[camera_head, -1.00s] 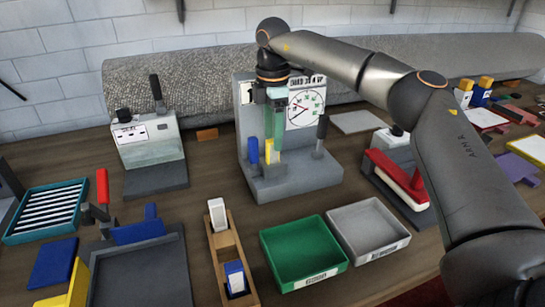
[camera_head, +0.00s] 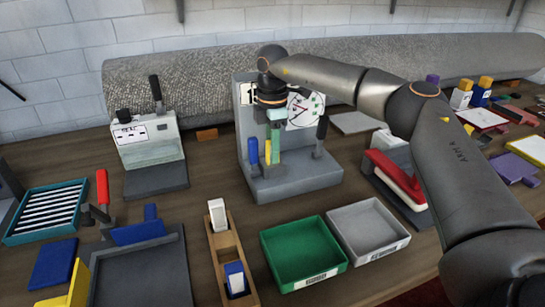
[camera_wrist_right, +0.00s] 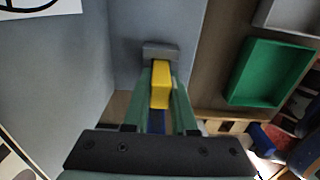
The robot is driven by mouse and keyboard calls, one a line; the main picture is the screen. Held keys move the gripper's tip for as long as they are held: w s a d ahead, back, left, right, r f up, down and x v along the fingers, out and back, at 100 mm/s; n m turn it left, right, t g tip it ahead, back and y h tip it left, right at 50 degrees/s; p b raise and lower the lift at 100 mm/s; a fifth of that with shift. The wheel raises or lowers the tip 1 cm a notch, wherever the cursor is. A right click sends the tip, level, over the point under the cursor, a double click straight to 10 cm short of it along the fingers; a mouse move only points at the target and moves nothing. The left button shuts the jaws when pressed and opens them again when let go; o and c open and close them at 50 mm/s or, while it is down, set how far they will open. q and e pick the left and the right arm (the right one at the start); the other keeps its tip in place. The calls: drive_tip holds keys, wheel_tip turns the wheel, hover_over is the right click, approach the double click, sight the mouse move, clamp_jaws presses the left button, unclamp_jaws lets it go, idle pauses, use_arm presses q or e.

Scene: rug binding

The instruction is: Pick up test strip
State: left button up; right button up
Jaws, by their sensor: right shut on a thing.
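My right gripper (camera_head: 273,148) points down at the grey upright fixture (camera_head: 295,180) that has a dial on its back plate. Its green fingers also show in the right wrist view (camera_wrist_right: 160,105). They are shut on a narrow yellow piece (camera_wrist_right: 160,85), apparently the test strip, with blue showing nearer the palm. In the head view the yellow piece (camera_head: 267,152) stands at the fixture beside a blue upright part (camera_head: 254,151). A grey block (camera_wrist_right: 160,50) lies just beyond the fingertips. The fingers hide part of the strip. My left gripper is not in view.
A green tray (camera_head: 305,280) and a grey tray (camera_head: 392,252) stand in front of the fixture. A wooden holder (camera_head: 226,243) with white and blue pieces is left of them. A red-topped device (camera_head: 398,175) is to the right. A rolled rug (camera_head: 190,78) lies behind.

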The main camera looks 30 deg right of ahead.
clamp_jaws()
